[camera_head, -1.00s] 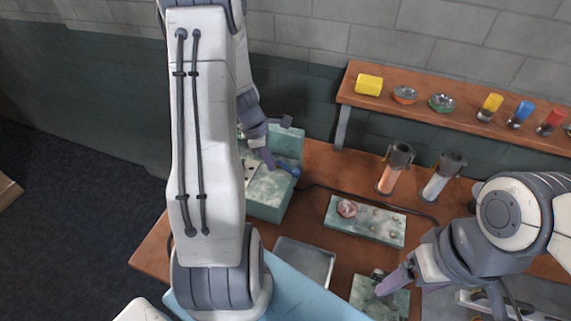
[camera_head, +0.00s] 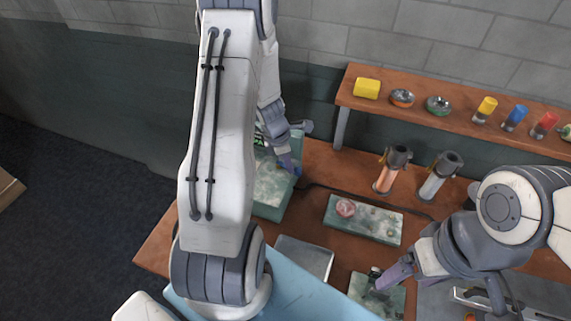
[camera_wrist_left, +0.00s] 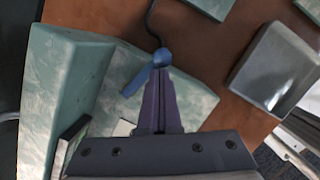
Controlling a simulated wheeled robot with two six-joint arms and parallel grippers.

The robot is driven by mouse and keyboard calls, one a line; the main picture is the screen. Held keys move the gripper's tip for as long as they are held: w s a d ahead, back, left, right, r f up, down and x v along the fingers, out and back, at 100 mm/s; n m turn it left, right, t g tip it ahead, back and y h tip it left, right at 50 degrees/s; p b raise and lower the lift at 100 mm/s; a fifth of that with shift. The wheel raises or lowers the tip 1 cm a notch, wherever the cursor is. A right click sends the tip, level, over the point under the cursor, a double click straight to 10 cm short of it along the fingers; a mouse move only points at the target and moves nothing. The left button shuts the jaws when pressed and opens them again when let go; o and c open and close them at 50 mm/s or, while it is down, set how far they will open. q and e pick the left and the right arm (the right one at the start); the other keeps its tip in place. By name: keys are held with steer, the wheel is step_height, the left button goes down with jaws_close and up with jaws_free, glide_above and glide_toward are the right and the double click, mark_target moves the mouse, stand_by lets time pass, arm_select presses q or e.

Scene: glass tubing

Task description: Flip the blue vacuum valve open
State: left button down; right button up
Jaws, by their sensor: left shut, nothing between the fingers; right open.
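The blue valve handle (camera_wrist_left: 137,82) shows in the left wrist view, with its rounded blue hub (camera_wrist_left: 162,57) at the tip of my left gripper (camera_wrist_left: 160,78). The gripper is shut and empty. Its tips are against or just beside the hub; I cannot tell if they touch. In the head view only a bit of blue (camera_head: 297,169) shows beside my left gripper (camera_head: 287,163), at the right edge of the green box (camera_head: 271,190). My right gripper (camera_head: 384,284) is open, low over a small green plate (camera_head: 388,299).
A grey tray (camera_head: 304,258) and a green board (camera_head: 365,222) with a pink knob lie on the brown table. Two tubes (camera_head: 386,178) stand behind. A shelf (camera_head: 440,119) holds small coloured items. A dark cable runs from the valve hub.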

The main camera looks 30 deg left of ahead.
arm_select(q)
steer(key=shift+w+d+r+n+y+p, duration=0.1)
steer(key=shift+w+d+n+y+p, duration=0.15)
steer(key=shift+n, duration=0.3)
steer(key=shift+w+r+n+y+p, duration=0.1)
steer(key=shift+w+n, duration=0.2)
steer(key=shift+n, duration=0.25)
steer(key=shift+w+f+n, duration=0.1)
steer(key=shift+f+n, duration=0.05)
steer(key=shift+n, duration=0.15)
steer(key=shift+a, duration=0.1)
